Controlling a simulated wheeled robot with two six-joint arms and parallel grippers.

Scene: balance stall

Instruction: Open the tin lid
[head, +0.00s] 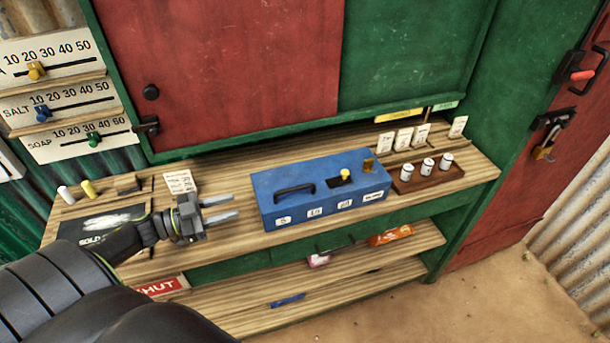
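The blue tin (278,215) stands on the wooden counter, its lid shut. A black handle (294,189) lies on the left part of the lid, and a yellow knob (345,174) sits in a dark spot further right. A small brass-coloured piece (369,165) is at the lid's right end. White labels run along the tin's front. My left gripper (236,207) is to the left of the tin, its two fingers apart and pointing right towards it, with nothing between them. It appears not to touch the tin. My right gripper is out of view.
A brown tray (434,180) with three white cylinders is right of the tin, small cards behind it. A black slate (100,222) and a price card (178,182) are on the left. A lower shelf (330,262) holds packets. The red panel (220,70) rises behind.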

